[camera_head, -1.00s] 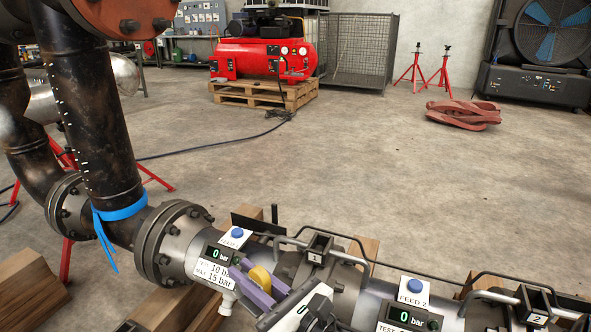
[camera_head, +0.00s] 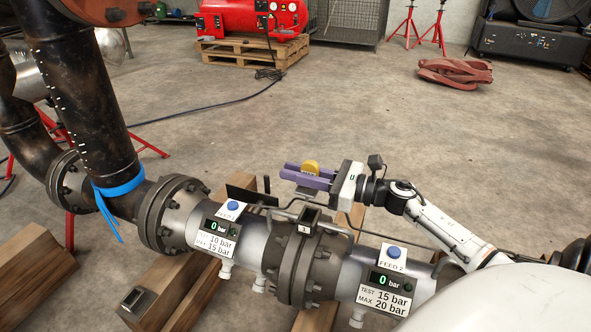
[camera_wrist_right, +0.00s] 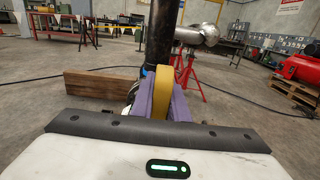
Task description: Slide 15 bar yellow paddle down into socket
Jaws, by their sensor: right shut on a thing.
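My right gripper (camera_head: 308,174) is shut on the yellow paddle (camera_head: 311,166), between its two purple fingers, beyond the pipe. In the right wrist view, the yellow paddle (camera_wrist_right: 160,88) stands between the purple fingers (camera_wrist_right: 160,108). Its lower part is hidden by the fingers and gripper body. A small dark square box (camera_head: 135,299) with an open-looking top sits on a timber at lower left; I cannot tell if it is the socket. A dark numbered box (camera_head: 309,219) sits on top of the pipe's middle flange, below the gripper in the picture. My left gripper is not in view.
The FEED 1 gauge (camera_head: 219,229) and FEED 2 gauge (camera_head: 388,281) stand on the pipe. Bent grey handles (camera_head: 283,213) and a dark plate (camera_head: 241,195) rise near the middle flange. A dark upright pipe (camera_head: 80,100) stands left.

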